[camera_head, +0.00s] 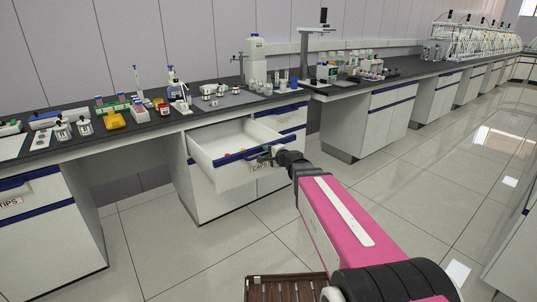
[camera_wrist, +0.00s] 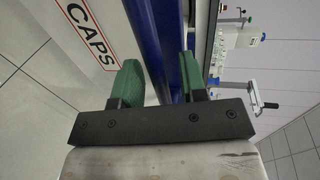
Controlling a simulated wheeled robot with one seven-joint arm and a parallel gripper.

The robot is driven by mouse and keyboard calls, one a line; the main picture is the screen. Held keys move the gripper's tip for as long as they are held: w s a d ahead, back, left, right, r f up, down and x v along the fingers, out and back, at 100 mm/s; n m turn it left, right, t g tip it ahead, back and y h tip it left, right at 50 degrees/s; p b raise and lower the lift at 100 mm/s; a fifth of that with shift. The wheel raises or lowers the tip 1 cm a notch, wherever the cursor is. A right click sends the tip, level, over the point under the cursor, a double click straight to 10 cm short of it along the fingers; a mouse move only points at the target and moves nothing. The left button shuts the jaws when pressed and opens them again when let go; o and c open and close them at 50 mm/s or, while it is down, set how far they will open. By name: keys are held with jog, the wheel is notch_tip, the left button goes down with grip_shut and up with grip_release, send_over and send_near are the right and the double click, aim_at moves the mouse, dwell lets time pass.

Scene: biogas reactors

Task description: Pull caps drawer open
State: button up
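My gripper (camera_head: 268,155) is at the right part of the drawer front. The exact contact is partly hidden.
The bench top (camera_head: 155,122) above holds bottles, pipettes, racks and small instruments. A TIPS drawer (camera_head: 25,195) is at the left. A brown slatted surface (camera_head: 285,288) lies at the bottom. The tiled floor (camera_head: 400,180) is clear to the right.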

jog(key=v, duration=1)
jog(key=shift+s+d, duration=0.2)
jog(key=shift+s, duration=0.15)
jog(key=s+d+f+n+g+h, duration=0.1)
jog(key=s+f+n+g+h, duration=0.1)
jog(key=s+f+n+g, duration=0.45)
jog(key=s+d+f+n+g+h, duration=0.1)
jog(key=s+f+n+g+h, duration=0.2)
jog(key=f, duration=0.7)
jog(key=s+d+f+n+g+h, duration=0.1)
jog(key=s+d+f+g+h, duration=0.2)
jog(key=s+d+f, duration=0.1)
jog(key=shift+s+d+n+h, duration=0.4)
jog(key=shift+s+d, duration=0.5)
jog(key=shift+d, duration=0.2)
